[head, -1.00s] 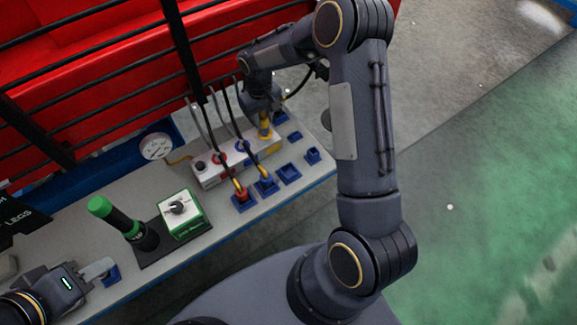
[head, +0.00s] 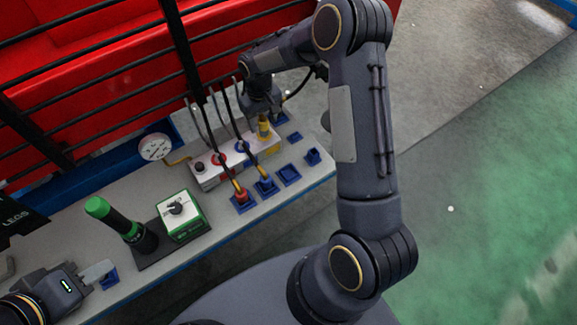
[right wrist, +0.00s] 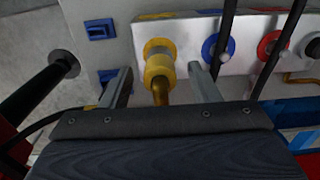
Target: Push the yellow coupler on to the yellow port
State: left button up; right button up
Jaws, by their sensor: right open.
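The yellow coupler (right wrist: 158,70) lines up with the yellow port (right wrist: 160,46) on the white manifold block, and the two look touching. I cannot tell how far on the coupler sits. Its brass end (right wrist: 161,95) points back toward my right gripper (right wrist: 164,85). That gripper is open, with one finger on each side of the coupler and a visible gap on both sides. In the head view the yellow coupler (head: 263,130) shows just below my right gripper (head: 262,112). My left gripper (head: 100,270) is at the lower left, away from the block; its jaw state is unclear.
Blue and red ports (right wrist: 218,46) sit beside the yellow one, with dark hoses crossing near them. Blue holders (head: 288,174) line the bench front, two holding hose ends. Black rails (head: 185,50) run behind.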

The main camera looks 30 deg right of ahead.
jog(key=shift+r, duration=0.1)
jog(key=shift+r+p, duration=1.5)
jog(key=shift+r, duration=0.95)
jog(key=shift+r, duration=0.2)
notch_tip(320, 180, up, 7)
jog(key=b, duration=0.1)
jog(key=shift+r, duration=0.2)
jog(key=s+d+r+t+y, duration=0.1)
jog(key=s+r, duration=0.7)
jog(key=s, duration=0.1)
jog(key=s+a+m+t+y, duration=0.1)
jog(key=s+a+t, duration=0.1)
jog(key=s, duration=0.8)
jog(key=s+a+m+t+y, duration=0.1)
jog(key=s+a+t, duration=0.1)
jog(key=s, duration=0.9)
jog(key=shift+s+r+m+t+y, duration=0.2)
jog(key=shift+m+t+y, duration=0.1)
jog(key=shift+y, duration=0.1)
